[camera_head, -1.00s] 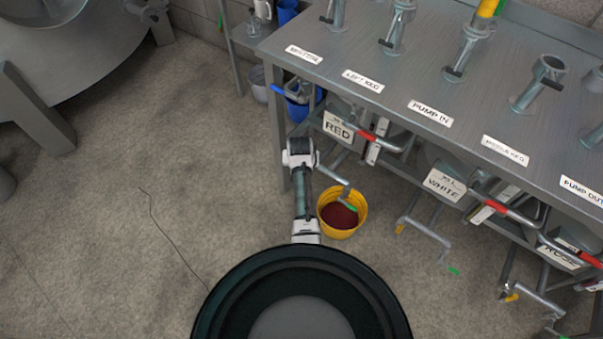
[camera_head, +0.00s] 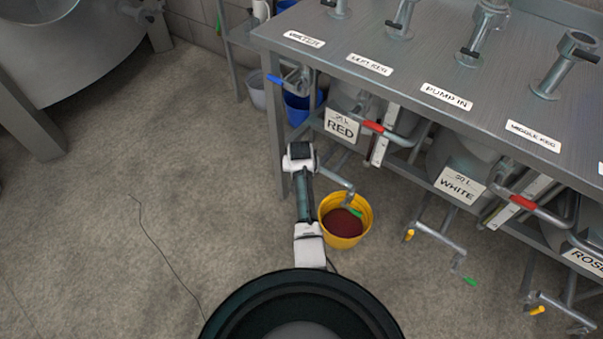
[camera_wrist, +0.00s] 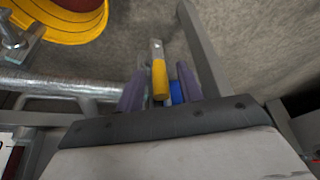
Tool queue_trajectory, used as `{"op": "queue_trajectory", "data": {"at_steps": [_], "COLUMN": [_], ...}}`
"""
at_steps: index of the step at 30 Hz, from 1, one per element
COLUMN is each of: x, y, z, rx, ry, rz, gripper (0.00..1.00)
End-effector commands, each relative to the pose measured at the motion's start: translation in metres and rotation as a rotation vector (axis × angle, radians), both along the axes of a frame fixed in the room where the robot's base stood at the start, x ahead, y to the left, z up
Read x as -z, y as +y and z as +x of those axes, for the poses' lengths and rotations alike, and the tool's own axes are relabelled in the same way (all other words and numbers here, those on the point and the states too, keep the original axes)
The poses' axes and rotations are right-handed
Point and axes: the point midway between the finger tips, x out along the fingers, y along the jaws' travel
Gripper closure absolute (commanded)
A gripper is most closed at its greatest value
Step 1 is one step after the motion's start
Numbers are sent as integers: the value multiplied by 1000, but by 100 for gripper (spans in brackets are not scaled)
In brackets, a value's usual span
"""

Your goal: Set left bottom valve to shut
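A valve lever with a yellow grip (camera_wrist: 160,78) and a bare metal end shows in the wrist view, beside a horizontal metal pipe (camera_wrist: 60,84). My gripper (camera_wrist: 161,72) is open, its two dark purple fingers on either side of the yellow grip with gaps; I cannot tell if either touches it. A small blue patch shows by the right finger. In the head view, the left keg, labelled RED (camera_head: 340,125), has a bottom pipe ending in a green-handled spout (camera_head: 352,211) over a yellow bucket. My arm hides its yellow lever and my gripper there.
The yellow bucket (camera_head: 325,222) holds dark red liquid and also shows in the wrist view (camera_wrist: 88,28). The steel bench (camera_head: 420,70) stands above the kegs. Yellow (camera_head: 409,236) and green levers of the other kegs stick out to the right.

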Motion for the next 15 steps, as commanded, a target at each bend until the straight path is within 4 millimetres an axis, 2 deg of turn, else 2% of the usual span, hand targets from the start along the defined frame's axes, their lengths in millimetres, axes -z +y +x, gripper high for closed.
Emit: {"op": "queue_trajectory", "data": {"at_steps": [7, 15], "x": [0, 0], "y": [0, 0], "z": [0, 0], "rx": [0, 0], "ry": [0, 0], "rz": [0, 0], "gripper": [63, 98]}}
